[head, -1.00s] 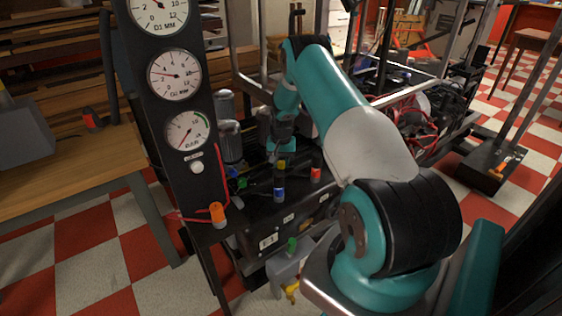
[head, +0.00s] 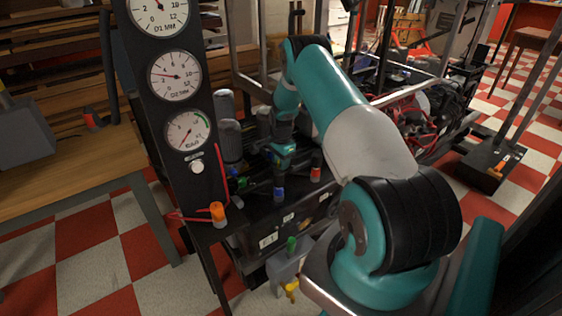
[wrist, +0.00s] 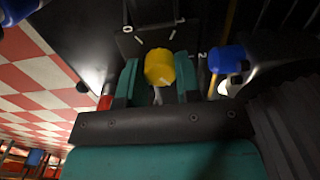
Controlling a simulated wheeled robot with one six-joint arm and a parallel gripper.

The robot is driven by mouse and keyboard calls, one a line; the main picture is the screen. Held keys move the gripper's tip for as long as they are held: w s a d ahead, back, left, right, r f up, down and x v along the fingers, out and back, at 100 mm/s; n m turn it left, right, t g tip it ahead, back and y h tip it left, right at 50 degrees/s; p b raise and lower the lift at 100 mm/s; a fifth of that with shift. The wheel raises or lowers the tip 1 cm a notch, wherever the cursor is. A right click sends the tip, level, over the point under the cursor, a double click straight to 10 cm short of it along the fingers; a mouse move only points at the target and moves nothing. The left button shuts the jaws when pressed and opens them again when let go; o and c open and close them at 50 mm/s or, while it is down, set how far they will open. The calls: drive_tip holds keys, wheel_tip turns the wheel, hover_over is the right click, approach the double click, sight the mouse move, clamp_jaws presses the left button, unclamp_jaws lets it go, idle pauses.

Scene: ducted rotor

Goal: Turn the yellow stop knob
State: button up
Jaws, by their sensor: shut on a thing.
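The yellow knob (wrist: 160,67) sits between the two teal fingers of my gripper (wrist: 157,80) in the wrist view. My gripper is shut on it. A panel with white marks, including a 0 and a 2, shows around the knob. In the head view my gripper (head: 281,155) is at the black bench panel, and the yellow knob cannot be made out there.
A blue knob (wrist: 228,60) stands close to the right of my gripper in the wrist view. In the head view a blue knob (head: 278,194), a red knob (head: 316,173) and an orange knob (head: 217,211) line the panel. A gauge column (head: 190,150) rises at left.

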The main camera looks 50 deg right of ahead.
drive_tip(key=shift+m, duration=0.5)
drive_tip(key=o, duration=0.9)
wheel_tip(320, 180, up, 12)
drive_tip(key=shift+p, duration=1.1)
